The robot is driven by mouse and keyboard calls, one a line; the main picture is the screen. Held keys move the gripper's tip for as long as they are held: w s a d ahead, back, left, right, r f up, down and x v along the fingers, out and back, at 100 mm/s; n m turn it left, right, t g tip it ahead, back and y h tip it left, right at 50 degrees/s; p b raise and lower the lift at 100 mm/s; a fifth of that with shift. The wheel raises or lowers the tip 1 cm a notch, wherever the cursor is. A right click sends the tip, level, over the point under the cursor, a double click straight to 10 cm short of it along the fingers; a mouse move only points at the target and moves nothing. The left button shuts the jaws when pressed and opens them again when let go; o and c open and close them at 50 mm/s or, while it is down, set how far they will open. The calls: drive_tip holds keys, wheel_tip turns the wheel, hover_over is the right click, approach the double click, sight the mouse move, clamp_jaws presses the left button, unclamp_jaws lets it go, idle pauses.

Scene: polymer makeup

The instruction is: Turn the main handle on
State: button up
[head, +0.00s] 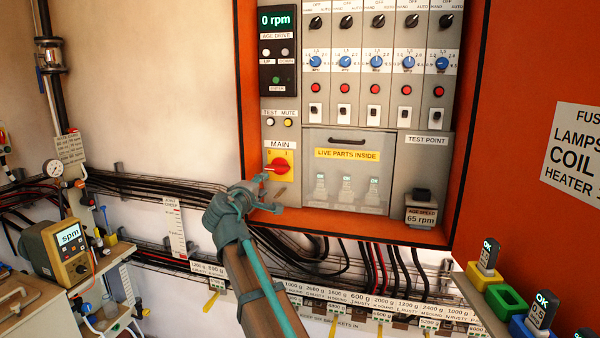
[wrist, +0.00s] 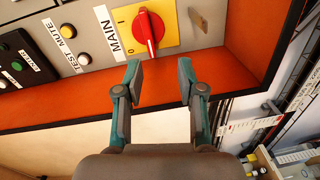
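The main handle is a red rotary knob (head: 279,166) on a yellow plate (head: 287,157) under the label MAIN, at the lower left of the grey panel. In the wrist view the red knob (wrist: 150,28) and yellow plate (wrist: 170,38) are at the top centre, just beyond my fingertips. I cannot tell the knob's setting for sure. My gripper (head: 269,193) is in front of the panel, just below and left of the knob. In the wrist view my gripper (wrist: 160,78) has its fingers apart with nothing between them, clear of the knob.
A small metal tab (head: 280,190) sticks out just below the yellow plate; it also shows in the wrist view (wrist: 197,20). The orange cabinet frame (head: 247,110) borders the panel. A display (head: 276,20) reads 0 rpm. Cables (head: 330,236) run below the cabinet.

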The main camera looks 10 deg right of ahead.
sight(275, 169)
drive_tip(key=shift+n+t, duration=0.4)
drive_tip(key=shift+n, duration=0.5)
drive_tip(key=p+x, duration=0.1)
drive_tip(key=x, duration=0.2)
drive_tip(key=r+p+x, duration=0.1)
drive_tip(key=x, duration=0.6)
drive_tip(key=shift+d+r+p, duration=0.2)
drive_tip(key=shift+r+p, duration=0.05)
drive_tip(key=shift+p, duration=0.15)
drive_tip(key=shift+w+d+f, duration=0.1)
drive_tip(key=shift+w+d, duration=0.3)
drive_tip(key=shift+w, duration=0.1)
clamp_jaws()
